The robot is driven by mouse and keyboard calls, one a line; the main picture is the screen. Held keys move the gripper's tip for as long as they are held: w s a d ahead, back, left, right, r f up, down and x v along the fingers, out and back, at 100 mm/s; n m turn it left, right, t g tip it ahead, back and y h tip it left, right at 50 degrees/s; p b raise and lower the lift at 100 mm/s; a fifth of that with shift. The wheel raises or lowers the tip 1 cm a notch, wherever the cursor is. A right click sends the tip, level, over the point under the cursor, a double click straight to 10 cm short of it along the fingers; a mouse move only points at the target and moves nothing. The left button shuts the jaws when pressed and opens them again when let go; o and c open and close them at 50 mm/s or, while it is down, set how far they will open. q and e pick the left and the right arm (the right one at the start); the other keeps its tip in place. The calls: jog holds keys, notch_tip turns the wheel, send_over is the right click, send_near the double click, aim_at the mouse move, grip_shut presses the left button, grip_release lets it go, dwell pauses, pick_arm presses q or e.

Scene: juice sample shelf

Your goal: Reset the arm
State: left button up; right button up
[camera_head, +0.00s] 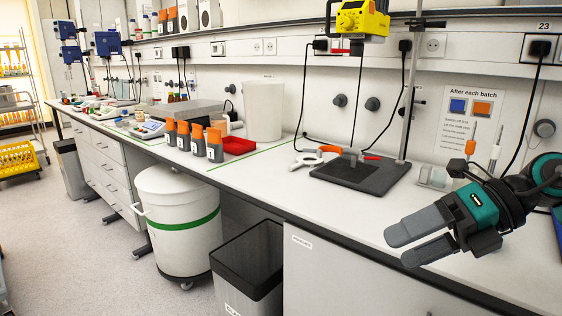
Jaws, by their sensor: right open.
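My right arm comes in from the right edge, and its gripper (399,248) is teal and black with two grey fingers. The fingers point left over the front part of the white bench (330,212). They are apart with nothing between them, so the gripper is open and empty. My left gripper is not in view.
A dark stand base (385,178) with an orange-handled tool is behind the gripper. Orange-capped bottles (198,142) and a red tray (237,144) stand farther left. Below are a white barrel (178,232) and a black-rimmed bin (248,280). The bench left of the fingers is clear.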

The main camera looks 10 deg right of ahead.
jog(key=w+a+m+t+y+p, duration=0.1)
jog(key=w+a+m+t+y, duration=0.1)
jog(key=a+m+t+y, duration=0.25)
notch_tip(320, 180, down, 8)
jog(key=w+m+t+h+p, duration=0.3)
jog(key=m+t, duration=0.6)
jog(key=m, duration=0.8)
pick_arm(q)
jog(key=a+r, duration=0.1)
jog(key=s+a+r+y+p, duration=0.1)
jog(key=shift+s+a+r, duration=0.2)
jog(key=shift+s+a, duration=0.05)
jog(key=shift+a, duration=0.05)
pick_arm(e)
jog(key=s+a+f+m+g+h, duration=0.2)
jog(key=s+f+m+h, duration=0.3)
jog(key=f, duration=0.6)
jog(key=s+a+f+m+g+h, duration=0.1)
jog(key=s+f+m+g+h, duration=0.3)
jog(key=s+f+m, duration=0.4)
notch_tip(320, 180, down, 4)
jog(key=shift+a+f+m+h, duration=0.1)
jog(key=shift+a+m+h, duration=0.3)
jog(key=shift+m+h, duration=0.25)
